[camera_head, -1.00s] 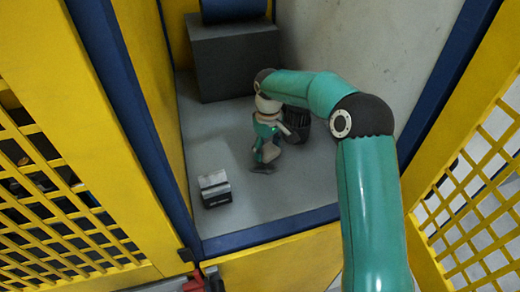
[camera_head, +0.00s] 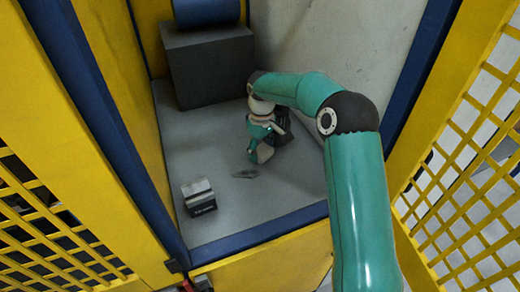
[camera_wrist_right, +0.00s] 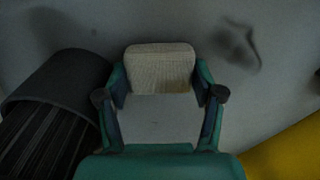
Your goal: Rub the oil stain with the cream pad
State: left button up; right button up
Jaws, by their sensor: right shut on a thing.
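The cream pad (camera_wrist_right: 160,70) is a pale, textured block held between the fingertips of my right gripper (camera_wrist_right: 159,92) in the right wrist view. In the head view my right gripper (camera_head: 258,156) is low over the grey surface, and little of the pad shows. The oil stain (camera_head: 246,174) is a small dark smear just below and left of the gripper. In the wrist view the stain (camera_wrist_right: 238,45) lies right of the pad, apart from it in the picture. I cannot tell whether the pad touches the surface. My left gripper is not in view.
A dark ribbed container (camera_wrist_right: 45,120) stands close to the left of the gripper in the wrist view. A silver-and-black block (camera_head: 198,197) sits at front left. A big dark box (camera_head: 208,68) under a blue cylinder (camera_head: 205,12) stands at the back. Yellow frames enclose both sides.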

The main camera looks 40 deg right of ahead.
jog(key=shift+r+p, duration=1.8)
jog(key=shift+r, duration=1.2)
jog(key=shift+r, duration=1.5)
